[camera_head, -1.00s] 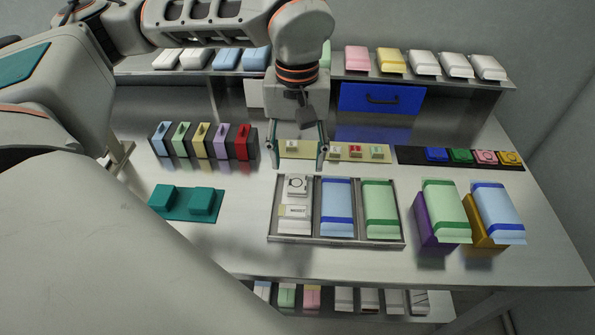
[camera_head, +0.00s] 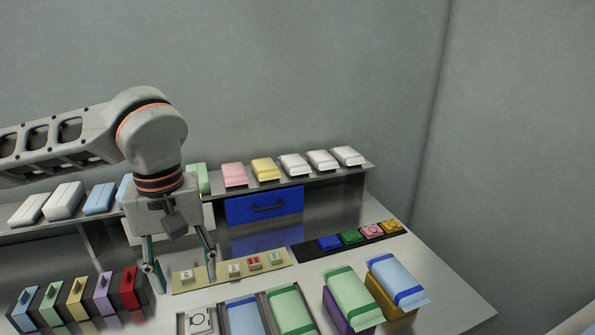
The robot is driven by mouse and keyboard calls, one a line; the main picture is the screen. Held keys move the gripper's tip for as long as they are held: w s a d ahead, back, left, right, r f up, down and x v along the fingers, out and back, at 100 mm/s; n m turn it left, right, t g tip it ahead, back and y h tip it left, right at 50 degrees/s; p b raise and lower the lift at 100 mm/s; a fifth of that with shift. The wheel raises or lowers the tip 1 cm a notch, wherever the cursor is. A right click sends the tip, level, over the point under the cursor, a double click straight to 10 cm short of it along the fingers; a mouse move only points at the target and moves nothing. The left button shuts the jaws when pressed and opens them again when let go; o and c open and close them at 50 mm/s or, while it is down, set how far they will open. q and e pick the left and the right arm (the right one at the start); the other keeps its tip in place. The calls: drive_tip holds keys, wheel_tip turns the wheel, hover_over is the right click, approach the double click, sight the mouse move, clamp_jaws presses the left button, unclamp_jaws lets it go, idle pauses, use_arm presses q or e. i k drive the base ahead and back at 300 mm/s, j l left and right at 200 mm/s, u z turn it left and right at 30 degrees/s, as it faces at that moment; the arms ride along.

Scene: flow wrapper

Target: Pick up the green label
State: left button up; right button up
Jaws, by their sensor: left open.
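A beige strip (camera_head: 212,276) lies on the table with small blocks on it. The block at its right end has a green face (camera_head: 276,257); a red-faced one (camera_head: 254,263) and a pale one (camera_head: 235,270) sit to its left. My left gripper (camera_head: 187,279) is open, pointing down, its fingers either side of the strip's left end. A pale block (camera_head: 186,275) shows between the fingers, and I cannot tell whether they touch it. A green block (camera_head: 351,236) also sits on the dark strip at the right. My right gripper is out of view.
Coloured upright holders (camera_head: 80,296) stand left of the gripper. A tray with packs (camera_head: 262,308) is in front, cut off below. Packs on purple and yellow stands are at right.

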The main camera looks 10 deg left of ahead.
sight(275, 258)
drive_tip(key=k, duration=1)
